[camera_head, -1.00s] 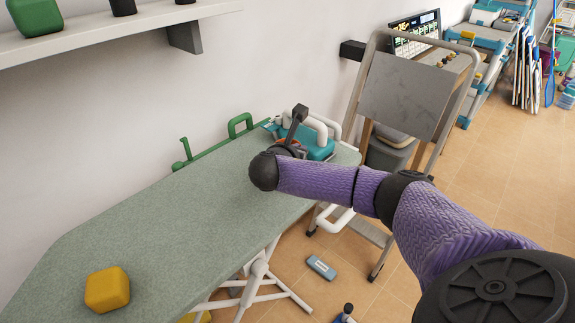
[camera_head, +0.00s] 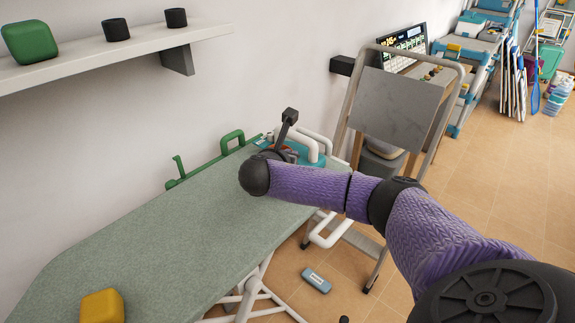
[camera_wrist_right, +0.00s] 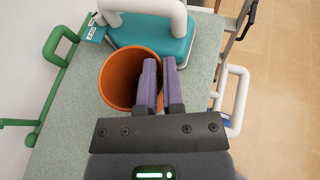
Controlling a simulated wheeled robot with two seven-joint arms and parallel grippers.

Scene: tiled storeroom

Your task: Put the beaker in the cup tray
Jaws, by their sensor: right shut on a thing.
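An orange cup-shaped vessel, which I take as the beaker (camera_wrist_right: 118,82), shows its open mouth in the right wrist view. My right gripper (camera_wrist_right: 161,68) is shut on its wall, with one purple finger inside the rim and the other outside. In the head view my right arm reaches from the right over the far end of the green-grey bench, and its fingertips are hidden. Only a small orange-red patch of the beaker (camera_head: 288,152) shows there. I cannot make out a cup tray for certain. My left gripper is out of view.
A teal item with white handles (camera_wrist_right: 160,48) sits beside the beaker on the bench (camera_head: 170,235). A yellow block (camera_head: 102,307) lies at the near end; the bench middle is clear. A shelf (camera_head: 120,48) holds a green block and two black cups. A folding stand (camera_head: 395,105) stands right.

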